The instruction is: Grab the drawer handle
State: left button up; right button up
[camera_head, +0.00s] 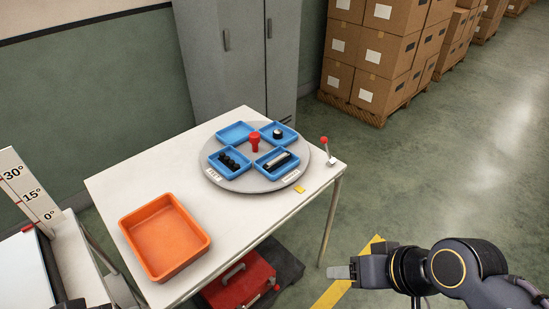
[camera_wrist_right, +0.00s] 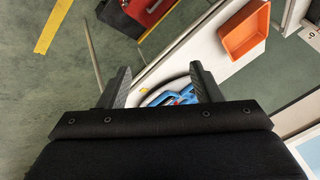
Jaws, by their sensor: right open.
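I cannot make out a clear drawer in either view. A grey cabinet (camera_head: 243,55) at the back has upright handles (camera_head: 226,40) on its doors. A red case (camera_head: 240,284) with a grey handle (camera_head: 233,273) sits low under the white table; its handle also shows at the top of the right wrist view (camera_wrist_right: 152,6). My right gripper (camera_head: 343,272) is right of the table in the head view, apart from everything. In the right wrist view its two fingers (camera_wrist_right: 160,80) are spread with nothing held. My left gripper is not clearly seen.
The white table (camera_head: 120,187) carries a grey turntable (camera_head: 237,184) with blue trays, a red knob and small parts. An orange bin (camera_head: 165,238) stands at its front left. A red-topped lever (camera_head: 325,150) is at the right corner. Stacked boxes (camera_head: 375,55) stand behind; floor at right is clear.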

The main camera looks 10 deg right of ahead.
aim_at(274, 164)
jog(key=i+l+u, duration=0.5)
jog(key=l+u, duration=0.25)
jog(key=l, duration=0.2)
jog(key=i+l, duration=0.05)
